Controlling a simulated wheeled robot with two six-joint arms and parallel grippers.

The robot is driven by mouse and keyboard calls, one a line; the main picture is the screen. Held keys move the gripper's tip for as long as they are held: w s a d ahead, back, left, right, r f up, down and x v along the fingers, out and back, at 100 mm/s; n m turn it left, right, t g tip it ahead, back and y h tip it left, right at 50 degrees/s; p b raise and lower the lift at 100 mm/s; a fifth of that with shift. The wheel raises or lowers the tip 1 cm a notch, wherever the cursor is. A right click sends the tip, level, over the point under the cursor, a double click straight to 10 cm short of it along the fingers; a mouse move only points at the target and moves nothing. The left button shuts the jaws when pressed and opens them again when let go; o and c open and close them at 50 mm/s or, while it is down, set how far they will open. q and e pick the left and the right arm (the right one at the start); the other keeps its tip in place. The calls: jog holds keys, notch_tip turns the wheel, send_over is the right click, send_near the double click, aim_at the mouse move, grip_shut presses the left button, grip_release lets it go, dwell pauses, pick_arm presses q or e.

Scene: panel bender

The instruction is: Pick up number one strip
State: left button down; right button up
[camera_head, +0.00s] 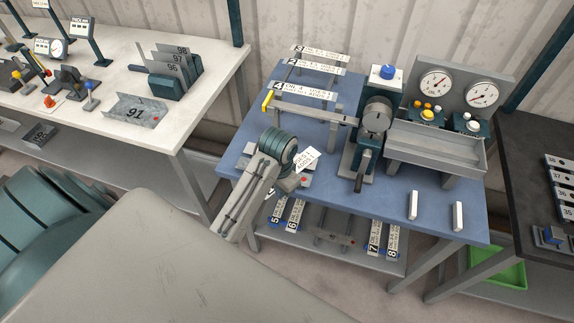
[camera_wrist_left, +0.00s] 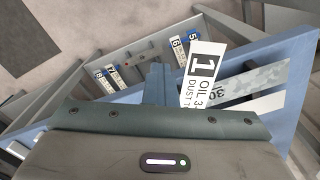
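The number one strip (camera_wrist_left: 205,72) carries a white label with a black 1 and text, seen close up in the left wrist view. In the head view its label (camera_head: 307,160) shows tilted, just beyond the end of my left arm. My left gripper (camera_wrist_left: 160,84) has its fingers close together right beside the label and appears shut on the strip. Its grip point is partly hidden. The strip appears raised over the front part of the blue table (camera_head: 380,205). In the head view the wrist hides most of the fingers. My right gripper is in neither view.
Strips 2, 3 and 4 (camera_head: 308,90) lie on a rack at the back of the table. A bender (camera_head: 376,118) and a gauge panel (camera_head: 460,90) stand to the right. Strips 5 and 6 (camera_head: 286,213) lie on the lower shelf. Two white blocks (camera_head: 413,205) stand at front right.

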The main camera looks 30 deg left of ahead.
pick_arm(q)
jog(key=shift+s+d+r, duration=0.1)
jog(key=shift+s+d, duration=0.15)
jog(key=shift+s, duration=0.6)
jog(key=shift+s+d+r, duration=0.1)
jog(key=shift+s+d, duration=0.1)
jog(key=shift+s, duration=0.6)
jog(key=shift+f, duration=0.1)
jog(key=shift+c, duration=2.2)
grip_release()
